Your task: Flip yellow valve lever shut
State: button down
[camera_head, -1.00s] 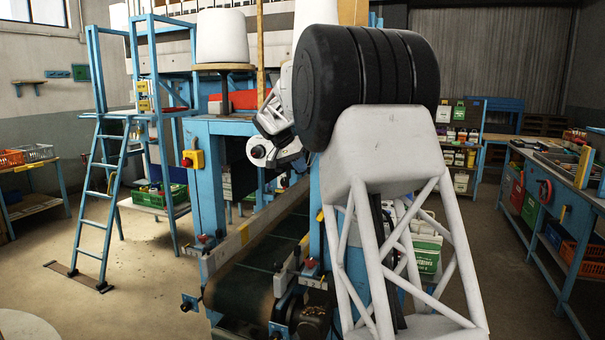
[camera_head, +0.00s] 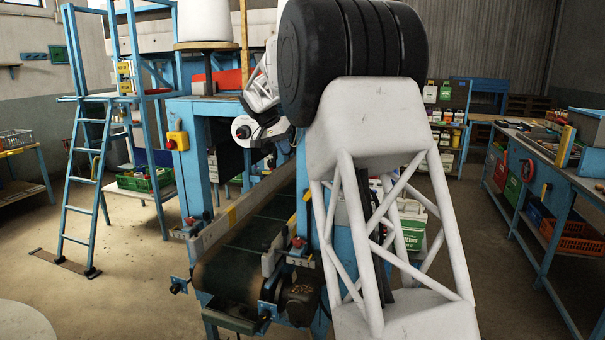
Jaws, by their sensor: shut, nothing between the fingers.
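I cannot make out for certain which part is the yellow valve lever. A small yellow piece (camera_head: 307,195) shows at the edge of the blue machine post, just left of my white lattice base. Another small yellow piece (camera_head: 545,189) stands out from the front of the right workbench, right of a red handwheel (camera_head: 501,173). Both are too small to tell their position. My arm's black shoulder and white base fill the centre right and hide part of the machine. White arm links show left of the shoulder, but I cannot make out gripper fingers.
A conveyor (camera_head: 245,262) runs low before the blue frame. A blue ladder (camera_head: 87,190) stands further left. Floor is open between the machine and the right workbench (camera_head: 562,165).

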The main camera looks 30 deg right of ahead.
jog(key=shift+f, duration=0.1)
jog(key=s+d+x, duration=0.1)
jog(key=s+x, duration=0.1)
jog(key=x, duration=1)
jog(key=shift+s+d, duration=0.25)
jog(key=shift+d, duration=0.05)
jog(key=shift+s+d+f, duration=0.1)
jog(key=shift+s+d+f, duration=0.2)
jog(key=shift+s+d, duration=0.5)
jog(key=shift+w+a, duration=0.15)
